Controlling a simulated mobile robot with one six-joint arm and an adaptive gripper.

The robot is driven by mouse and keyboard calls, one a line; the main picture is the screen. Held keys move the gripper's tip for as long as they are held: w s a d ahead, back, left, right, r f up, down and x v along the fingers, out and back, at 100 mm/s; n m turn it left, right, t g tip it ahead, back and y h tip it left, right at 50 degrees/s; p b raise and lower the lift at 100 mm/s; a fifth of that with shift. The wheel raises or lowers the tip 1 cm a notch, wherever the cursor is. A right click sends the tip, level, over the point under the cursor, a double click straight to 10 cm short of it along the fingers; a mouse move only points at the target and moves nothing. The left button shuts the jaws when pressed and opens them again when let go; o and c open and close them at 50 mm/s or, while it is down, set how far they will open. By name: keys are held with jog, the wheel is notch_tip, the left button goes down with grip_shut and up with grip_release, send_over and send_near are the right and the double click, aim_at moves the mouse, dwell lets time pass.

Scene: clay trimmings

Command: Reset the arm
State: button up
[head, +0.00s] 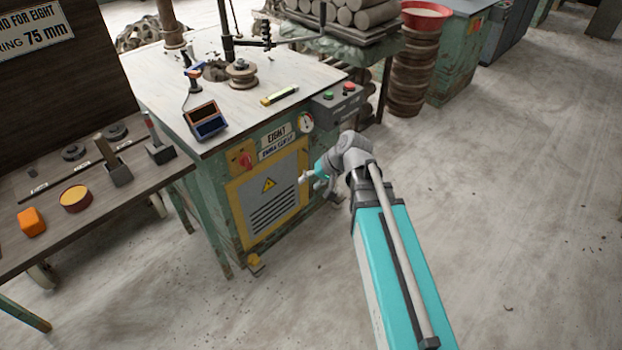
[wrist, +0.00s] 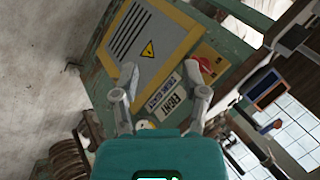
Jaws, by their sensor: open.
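My gripper (wrist: 165,85) is open and empty in the wrist view, with its two grey fingers spread apart. In the head view my gripper (head: 308,178) is small and partly hidden by my own wrist, in front of the green machine (head: 222,205). The machine's yellow-framed panel (head: 268,195) with a warning triangle is close by; it also shows in the wrist view (wrist: 150,45). I cannot tell the exact gap between the fingers and the machine front. The fingers touch nothing that I can make out.
A wooden bench (head: 100,210) stands at the left with an orange block (head: 32,222) and a round yellow-topped tin (head: 75,198). The machine's white top (head: 185,85) holds a small display (head: 205,121). Stacked clay rolls (head: 350,12) stand behind. The floor (head: 520,180) at the right is clear.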

dwell(0.6)
jog(key=s+d+f+g+h, duration=0.25)
jog(key=s+d+h, duration=0.45)
jog(key=s+d, duration=0.4)
notch_tip(320, 180, up, 15)
jog(key=w+p, duration=0.1)
jog(key=p, duration=1.5)
jog(key=shift+w+d, duration=0.2)
jog(key=shift+w, duration=0.1)
